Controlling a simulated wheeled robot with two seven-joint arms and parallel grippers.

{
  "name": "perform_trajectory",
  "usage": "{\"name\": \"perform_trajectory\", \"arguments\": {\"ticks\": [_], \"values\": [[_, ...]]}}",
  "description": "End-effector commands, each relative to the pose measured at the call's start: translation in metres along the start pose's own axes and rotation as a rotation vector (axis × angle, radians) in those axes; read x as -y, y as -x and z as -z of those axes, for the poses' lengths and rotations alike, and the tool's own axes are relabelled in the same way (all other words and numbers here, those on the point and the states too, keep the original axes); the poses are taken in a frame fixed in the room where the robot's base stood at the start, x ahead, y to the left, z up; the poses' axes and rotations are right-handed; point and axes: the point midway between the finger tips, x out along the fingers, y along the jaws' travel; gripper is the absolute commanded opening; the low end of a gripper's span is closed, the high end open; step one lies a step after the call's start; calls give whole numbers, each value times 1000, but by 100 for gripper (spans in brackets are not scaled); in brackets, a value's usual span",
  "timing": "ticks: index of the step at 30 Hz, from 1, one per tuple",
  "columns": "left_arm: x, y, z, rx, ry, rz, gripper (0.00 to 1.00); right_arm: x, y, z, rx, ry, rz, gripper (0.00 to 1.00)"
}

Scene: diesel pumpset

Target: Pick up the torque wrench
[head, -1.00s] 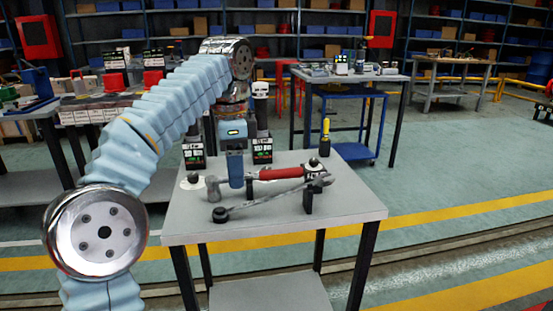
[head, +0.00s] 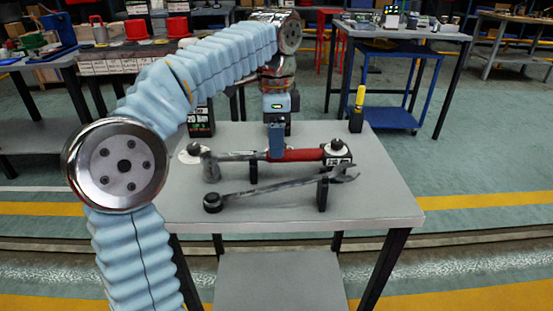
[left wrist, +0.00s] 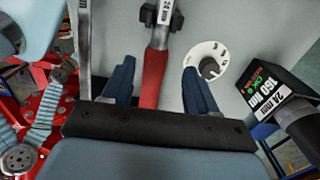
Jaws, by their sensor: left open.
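The torque wrench, with a red handle (head: 298,155) and a silver shaft, lies sideways near the middle of the grey table (head: 385,207). It rests on a black support; the red handle (left wrist: 154,75) also shows in the left wrist view. My left gripper (head: 277,152) is open and points down at the left part of the handle, one finger in front of it. In the left wrist view the handle lies between the two spread blue fingers (left wrist: 158,82), with gaps on both sides. Nothing is held. My right gripper is out of view.
A long grey spanner (head: 270,190) lies in front, close by, on a black stand (head: 322,193). A white dial with a black knob (left wrist: 208,62) and a labelled black box (left wrist: 275,88) are near the handle. A yellow-handled screwdriver (head: 359,98) stands behind right. The table's right front is clear.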

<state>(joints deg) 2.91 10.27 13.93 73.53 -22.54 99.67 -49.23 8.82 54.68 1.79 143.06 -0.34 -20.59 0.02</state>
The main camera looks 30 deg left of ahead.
Motion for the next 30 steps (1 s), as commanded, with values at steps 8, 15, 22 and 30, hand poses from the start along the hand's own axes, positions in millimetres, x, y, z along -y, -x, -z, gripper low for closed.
{"name": "perform_trajectory", "arguments": {"ticks": [8, 15, 22, 30], "values": [[-3, -29, -1, 1, 1, -2, 58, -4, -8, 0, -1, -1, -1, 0], [-5, -62, -1, 1, 1, -1, 58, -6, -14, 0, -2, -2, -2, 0], [-5, -64, -1, -1, 1, 1, 58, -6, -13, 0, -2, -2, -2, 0], [-5, -64, -1, -1, 0, 1, 22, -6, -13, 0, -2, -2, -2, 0]]}}
